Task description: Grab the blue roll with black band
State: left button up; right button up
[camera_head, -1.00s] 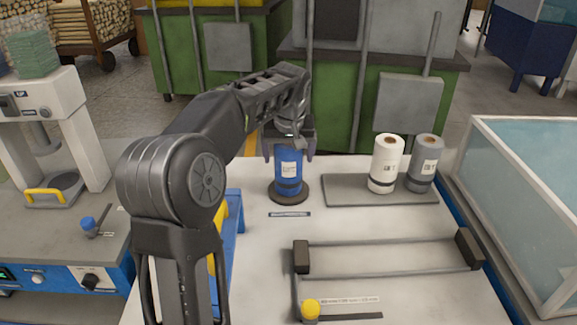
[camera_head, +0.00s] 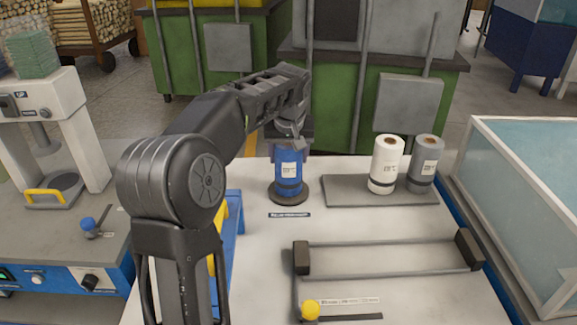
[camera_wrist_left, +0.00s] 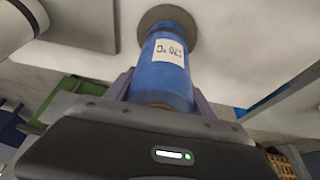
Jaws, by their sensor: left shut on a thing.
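The blue roll (camera_head: 288,178) with a dark band near its bottom and a white label stands upright on a dark round base (camera_head: 288,191). My left gripper (camera_head: 288,150) is shut on the upper part of the roll from above. In the left wrist view the blue roll (camera_wrist_left: 166,68) sits between the two fingers, its far end at the round base (camera_wrist_left: 168,16). The roll's top is partly hidden by the gripper. My right gripper is in neither view.
A white roll (camera_head: 386,160) and a grey roll (camera_head: 426,160) stand on a grey plate (camera_head: 345,190) at the right. A low bar frame (camera_head: 390,272) lies in front. A glass-sided case (camera_head: 520,190) is at far right. Bare worktop lies between.

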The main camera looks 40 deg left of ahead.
pick_arm(q)
notch_tip(320, 180, up, 10)
jog(key=p, duration=0.1)
dwell(0.5)
dwell(0.5)
